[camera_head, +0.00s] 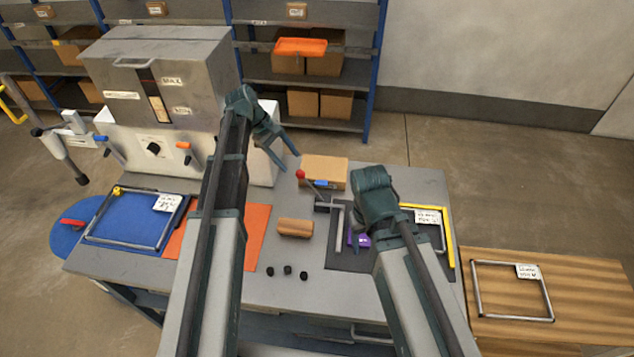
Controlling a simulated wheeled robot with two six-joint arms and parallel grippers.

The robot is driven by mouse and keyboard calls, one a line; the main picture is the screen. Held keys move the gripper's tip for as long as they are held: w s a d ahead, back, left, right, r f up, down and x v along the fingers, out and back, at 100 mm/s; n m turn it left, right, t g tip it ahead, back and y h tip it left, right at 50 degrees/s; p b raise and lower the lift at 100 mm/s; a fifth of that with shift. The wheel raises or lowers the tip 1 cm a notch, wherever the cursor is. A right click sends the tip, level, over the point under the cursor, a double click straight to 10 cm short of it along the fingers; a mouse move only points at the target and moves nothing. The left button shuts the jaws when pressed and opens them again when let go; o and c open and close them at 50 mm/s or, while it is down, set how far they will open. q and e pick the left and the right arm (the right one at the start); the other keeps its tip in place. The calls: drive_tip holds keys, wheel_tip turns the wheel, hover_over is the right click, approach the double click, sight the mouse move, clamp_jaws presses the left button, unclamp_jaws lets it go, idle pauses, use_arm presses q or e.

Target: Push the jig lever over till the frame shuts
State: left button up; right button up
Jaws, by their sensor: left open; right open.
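The jig lever (300,174) has a red ball knob and leans to the left, its thin shaft running down to the grey metal jig frame (340,213) on a dark mat. A yellow-edged frame part (448,240) lies at the right of that mat. My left gripper (281,152) is open and empty, its fingers spread above and to the left of the red knob, apart from it in the picture. My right gripper (374,190) is over the jig area; its fingers are mostly hidden, and it covers part of the jig.
A wooden block (295,228) and several black knobs lie on the grey table (330,285). A cardboard box (325,168) stands behind the lever. A washer cabinet (160,80) is at back left. A frame (478,291) lies on the wooden table at right.

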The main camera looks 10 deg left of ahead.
sight(309, 185)
use_arm(q)
drive_tip(key=b+x, duration=1.1)
drive_tip(key=x, duration=0.1)
drive_tip(key=shift+f, duration=0.4)
use_arm(e)
wheel_tip(309, 185, down, 11)
drive_tip(key=shift+f, duration=0.2)
use_arm(q)
drive_tip(key=shift+d+f+b, duration=0.4)
drive_tip(key=shift+f+b, duration=0.05)
drive_tip(key=shift+b, duration=0.2)
use_arm(e)
drive_tip(key=shift+f, duration=0.5)
use_arm(q)
clamp_jaws()
